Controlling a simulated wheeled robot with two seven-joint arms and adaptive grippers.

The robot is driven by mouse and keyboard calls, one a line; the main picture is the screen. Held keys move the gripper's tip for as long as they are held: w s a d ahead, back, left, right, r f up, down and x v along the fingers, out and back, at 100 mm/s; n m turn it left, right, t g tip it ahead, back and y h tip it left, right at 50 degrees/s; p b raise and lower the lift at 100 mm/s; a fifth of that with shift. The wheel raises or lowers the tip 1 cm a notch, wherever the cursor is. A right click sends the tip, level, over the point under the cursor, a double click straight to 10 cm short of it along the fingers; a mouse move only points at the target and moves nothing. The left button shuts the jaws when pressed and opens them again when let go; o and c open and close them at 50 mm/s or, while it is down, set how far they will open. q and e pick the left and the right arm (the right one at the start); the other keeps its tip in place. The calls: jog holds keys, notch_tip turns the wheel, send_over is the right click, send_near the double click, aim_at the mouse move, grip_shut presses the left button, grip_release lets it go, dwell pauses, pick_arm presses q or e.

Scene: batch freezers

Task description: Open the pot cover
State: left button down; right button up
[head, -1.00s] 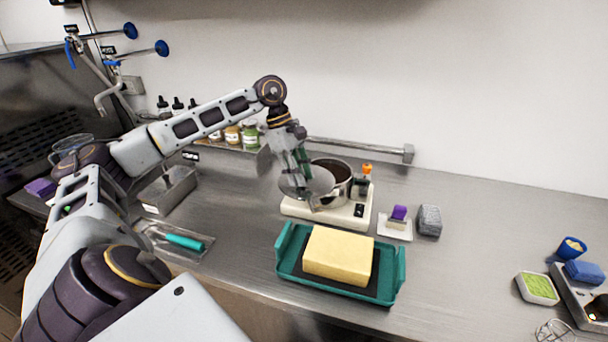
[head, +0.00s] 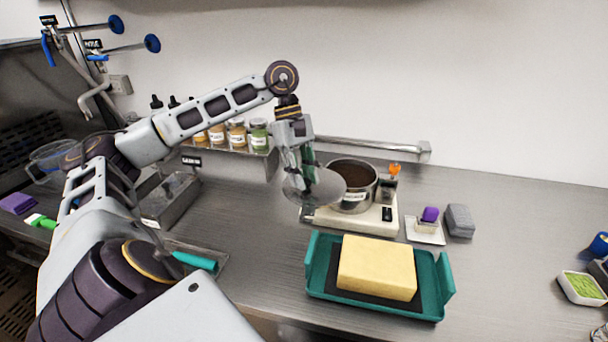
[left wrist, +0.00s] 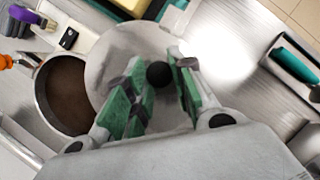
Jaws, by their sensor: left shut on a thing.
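The steel pot (head: 361,196) stands on a cream hot plate (head: 375,222) with its mouth uncovered and dark brown contents showing. Its round, greyish cover (head: 328,186) is off to the left of the pot and hides part of the pot's left side. My left gripper (head: 308,180) is shut on the cover's knob. In the left wrist view, the green-padded fingers of the left gripper (left wrist: 160,85) close around the black knob (left wrist: 159,74), with the cover (left wrist: 115,62) beyond and the pot (left wrist: 42,88) beside it. My right gripper is not in view.
A teal tray (head: 318,265) with a yellow block (head: 376,267) lies in front of the hot plate. Jars (head: 237,134) stand on a shelf behind my left arm. A white dish with a purple-topped item (head: 430,214) and a grey block (head: 460,220) are right.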

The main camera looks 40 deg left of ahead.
pick_arm(q)
jog(key=shift+a+r, duration=0.15)
dwell(0.3)
jog(key=c, duration=1.2)
grip_release()
jog(key=shift+o, duration=0.2)
jog(key=v, duration=0.7)
jog(key=shift+r, duration=0.3)
jog(key=shift+a, duration=0.1)
jog(key=shift+v, duration=1.05)
jog(key=shift+v, duration=1.1)
